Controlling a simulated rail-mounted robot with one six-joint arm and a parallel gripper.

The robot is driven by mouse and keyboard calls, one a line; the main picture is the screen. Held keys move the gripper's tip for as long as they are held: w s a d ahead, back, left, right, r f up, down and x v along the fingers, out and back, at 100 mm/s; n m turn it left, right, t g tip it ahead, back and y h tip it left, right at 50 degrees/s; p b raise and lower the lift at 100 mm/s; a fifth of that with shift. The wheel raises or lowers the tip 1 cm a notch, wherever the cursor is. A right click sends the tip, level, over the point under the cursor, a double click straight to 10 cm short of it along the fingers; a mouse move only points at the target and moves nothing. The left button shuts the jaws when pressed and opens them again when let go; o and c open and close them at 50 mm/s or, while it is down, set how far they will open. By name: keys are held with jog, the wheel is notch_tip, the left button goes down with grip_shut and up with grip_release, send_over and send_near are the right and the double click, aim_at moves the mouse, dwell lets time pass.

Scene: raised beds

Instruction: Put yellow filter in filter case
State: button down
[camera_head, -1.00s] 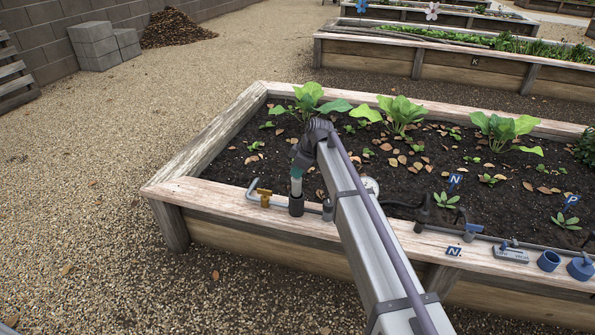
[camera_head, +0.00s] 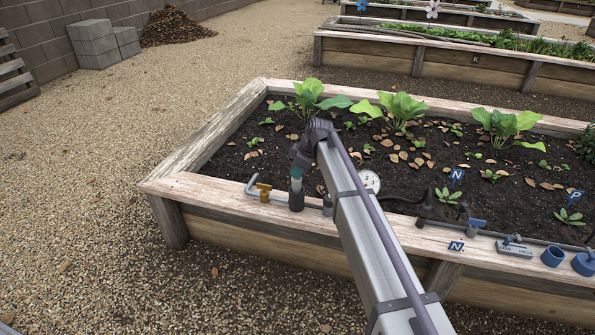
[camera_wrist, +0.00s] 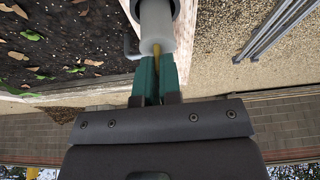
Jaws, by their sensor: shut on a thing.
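My gripper (camera_wrist: 157,72) is shut on the thin yellow stem of the filter; the green fingers close on either side of it. The filter (camera_wrist: 156,28) is a pale grey-white cylinder in the wrist view, with its far end inside a dark round rim. That rim belongs to the filter case (camera_head: 296,203), a dark upright cylinder on the bed's front board. In the head view my gripper (camera_head: 296,175) points down over the case, and the filter's lower part is hidden inside. How deep it sits, I cannot tell.
A short dark grey fitting (camera_head: 328,204) is close on the right. Leafy plants (camera_head: 401,110) grow behind.

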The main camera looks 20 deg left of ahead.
aim_at(298, 183)
jog(key=shift+f+b, duration=2.7)
jog(key=shift+f, duration=0.05)
jog(key=c, duration=1.2)
grip_release()
jog(key=shift+r, duration=0.1)
jog(key=shift+o, duration=0.4)
jog(key=o, duration=0.4)
notch_tip(298, 183, up, 7)
jog(key=p, duration=0.7)
jog(key=shift+r, duration=0.1)
